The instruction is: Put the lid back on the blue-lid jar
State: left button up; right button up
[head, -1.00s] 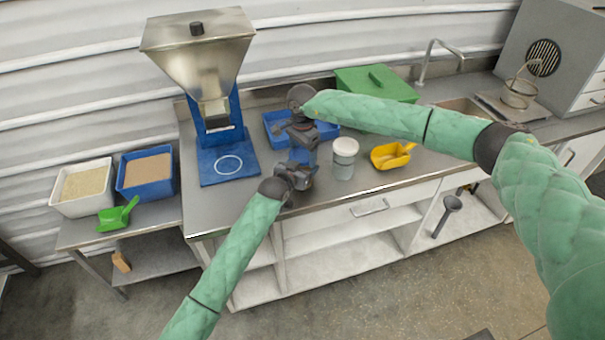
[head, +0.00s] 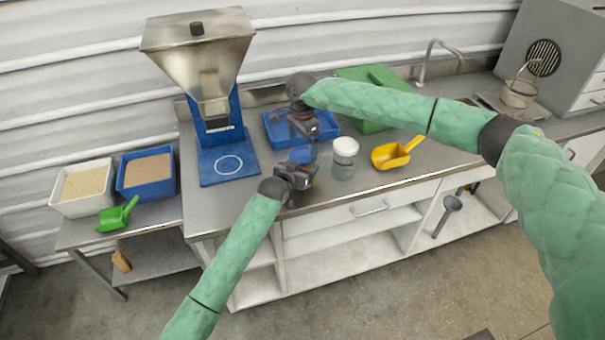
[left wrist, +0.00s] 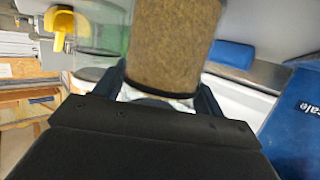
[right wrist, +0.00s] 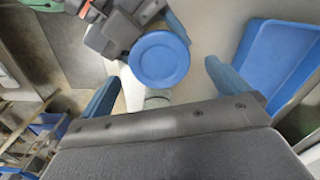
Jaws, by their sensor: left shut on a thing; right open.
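The jar with brown granular filling (left wrist: 175,45) stands in my left gripper (head: 308,176), which is shut on its side, above the counter's front part. The round blue lid (right wrist: 160,60) lies over the jar's top in the right wrist view and looks level. It also shows in the head view (head: 303,154), just above the left gripper. Whether it is fully seated I cannot tell. My right gripper (right wrist: 163,88) is open and empty, its fingers apart and clear of the lid, above and behind the jar in the head view.
A clear jar with a white lid (head: 345,147) stands close on the right. A yellow scoop (head: 396,153) lies farther right. A blue tray (head: 330,131) and a green box (head: 372,78) are behind. The hopper (head: 200,60) on its blue stand is at the left.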

notch_tip(320, 180, up, 8)
dwell(0.4)
pick_arm(q)
jog(key=o, duration=1.9)
jog(key=shift+o, duration=0.2)
jog(key=shift+s+a, duration=0.15)
jog(key=shift+s, duration=0.1)
jog(key=b+v, duration=0.2)
jog(key=v, duration=0.3)
jog(key=shift+s+a+b, duration=0.15)
jog(key=shift+s+b, duration=0.15)
jog(key=shift+b, duration=0.05)
pick_arm(e)
notch_tip(320, 180, down, 3)
jog(key=shift+r, duration=0.2)
pick_arm(q)
jog(key=shift+v, duration=0.8)
pick_arm(e)
jog(key=shift+f, duration=0.15)
pick_arm(q)
jog(key=shift+r, duration=0.15)
